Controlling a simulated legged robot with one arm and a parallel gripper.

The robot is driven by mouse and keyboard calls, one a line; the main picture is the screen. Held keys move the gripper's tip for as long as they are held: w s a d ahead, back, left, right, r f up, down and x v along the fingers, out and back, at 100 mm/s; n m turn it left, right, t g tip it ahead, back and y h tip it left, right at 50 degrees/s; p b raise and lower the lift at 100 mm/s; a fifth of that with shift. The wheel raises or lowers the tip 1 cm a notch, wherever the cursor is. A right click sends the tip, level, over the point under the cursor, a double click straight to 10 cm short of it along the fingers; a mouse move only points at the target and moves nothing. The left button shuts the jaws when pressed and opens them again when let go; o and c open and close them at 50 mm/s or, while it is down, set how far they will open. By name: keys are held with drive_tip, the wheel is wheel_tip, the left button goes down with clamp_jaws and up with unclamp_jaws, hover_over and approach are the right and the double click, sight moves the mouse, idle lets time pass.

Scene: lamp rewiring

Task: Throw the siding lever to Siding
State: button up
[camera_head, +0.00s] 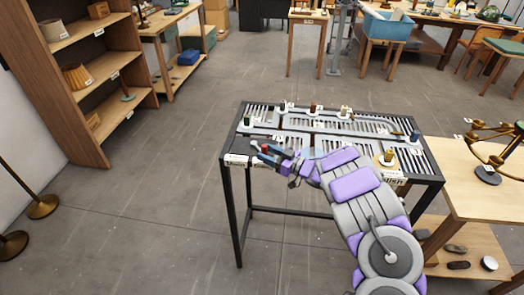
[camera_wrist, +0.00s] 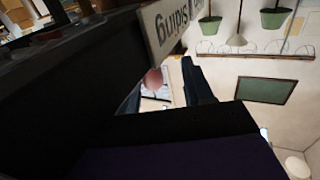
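The siding lever shows as a small red knob (camera_head: 266,148) at the near left corner of the track table, by a white label (camera_head: 237,160).
The black-framed track table (camera_head: 232,205) carries slotted rails and several small posts. A wooden table (camera_head: 470,205) with a brass lamp frame (camera_head: 497,143) adjoins on the right. Shelves (camera_head: 92,85) stand at the left.

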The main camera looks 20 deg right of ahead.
drive_tip(key=v, duration=1.4)
drive_tip(key=shift+d+p, duration=0.2)
drive_tip(key=shift+p, duration=0.15)
drive_tip(key=shift+w, duration=0.1)
drive_tip(key=w+d+r+h, duration=0.1)
drive_tip(key=w+d+h, duration=0.1)
drive_tip(key=w+d+r+h, duration=0.1)
drive_tip(key=d+h, duration=0.1)
drive_tip(key=w+d+r+m+h, duration=0.1)
drive_tip(key=w+d+h, duration=0.1)
drive_tip(key=h, duration=0.1)
drive_tip(key=shift+w+d+r, duration=0.15)
drive_tip(key=shift+w+d, duration=0.2)
drive_tip(key=shift+d, duration=0.05)
drive_tip(key=s+d+r+m+g+h, duration=0.2)
drive_tip(key=s+r+m+h, duration=0.1)
drive_tip(key=r+h, duration=0.35)
drive_tip(key=s+d+r+m+g+h, duration=0.25)
drive_tip(key=s+r+h, duration=0.2)
drive_tip(key=r, duration=0.25)
drive_tip(key=s+a+f+g+y, duration=0.2)
drive_tip(key=s+a+g, duration=0.3)
drive_tip(key=s+a, duration=1.2)
drive_tip(key=s+a+f+g+y, duration=0.1)
drive_tip(key=s+a+g+y, duration=0.4)
drive_tip(key=s+a, duration=1.2)
drive_tip(key=s+m+g, duration=0.1)
drive_tip(key=s, duration=0.2)
drive_tip(key=shift+f, duration=0.4)
